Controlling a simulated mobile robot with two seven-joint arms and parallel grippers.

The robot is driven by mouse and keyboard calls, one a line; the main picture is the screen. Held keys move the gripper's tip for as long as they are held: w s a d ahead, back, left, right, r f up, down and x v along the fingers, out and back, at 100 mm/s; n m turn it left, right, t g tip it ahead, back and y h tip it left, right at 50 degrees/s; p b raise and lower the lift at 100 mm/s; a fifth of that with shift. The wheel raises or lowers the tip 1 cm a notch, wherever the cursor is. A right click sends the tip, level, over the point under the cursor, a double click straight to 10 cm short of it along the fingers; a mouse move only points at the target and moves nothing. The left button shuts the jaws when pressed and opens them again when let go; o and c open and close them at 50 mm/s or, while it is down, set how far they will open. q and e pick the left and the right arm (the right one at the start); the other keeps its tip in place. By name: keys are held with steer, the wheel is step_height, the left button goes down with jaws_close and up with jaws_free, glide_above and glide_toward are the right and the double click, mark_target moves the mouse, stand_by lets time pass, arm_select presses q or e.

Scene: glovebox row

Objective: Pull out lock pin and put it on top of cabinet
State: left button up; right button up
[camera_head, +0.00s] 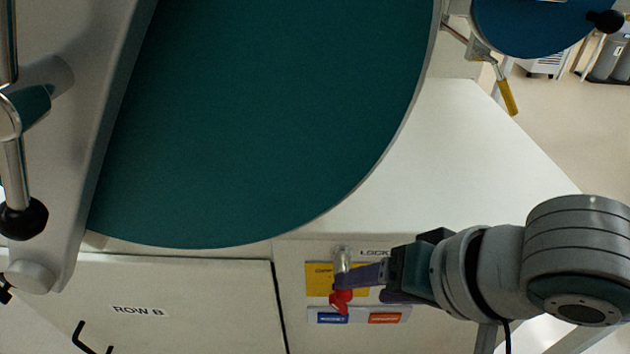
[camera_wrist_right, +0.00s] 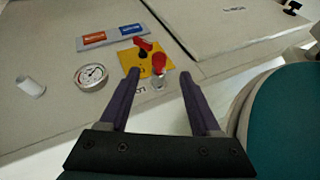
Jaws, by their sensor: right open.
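The lock pin (camera_head: 341,297) shows a red knob at a silver sleeve on the white cabinet front, beside a partly hidden "LOCK" label. In the right wrist view, the red knob of the lock pin (camera_wrist_right: 158,63) appears between the spread fingertips, with clear room on both sides. My right gripper (camera_head: 362,284) is open in front of the panel, its purple fingers partly covering the pin area; it also shows in the wrist view (camera_wrist_right: 160,76). Contact with the pin cannot be told. The cabinet top (camera_head: 460,150) is pale and bare right of the round teal panel. My left gripper is not in view.
A yellow plate (camera_wrist_right: 130,60) with a red lever (camera_wrist_right: 143,44) sits close by the pin. A round gauge (camera_wrist_right: 92,77), a blue and orange label strip (camera_wrist_right: 112,36) and a white knob (camera_wrist_right: 31,87) share the panel. The large teal disc (camera_head: 270,110) overhangs the cabinet top.

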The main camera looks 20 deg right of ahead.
mark_target(351, 296)
steer(key=b+x, duration=0.1)
steer(key=x, duration=0.4)
steer(key=shift+f+b, duration=0.2)
steer(key=shift+b, duration=0.1)
steer(key=c, duration=0.4)
jaws_close()
steer(key=shift+c, duration=1)
jaws_free()
jaws_close()
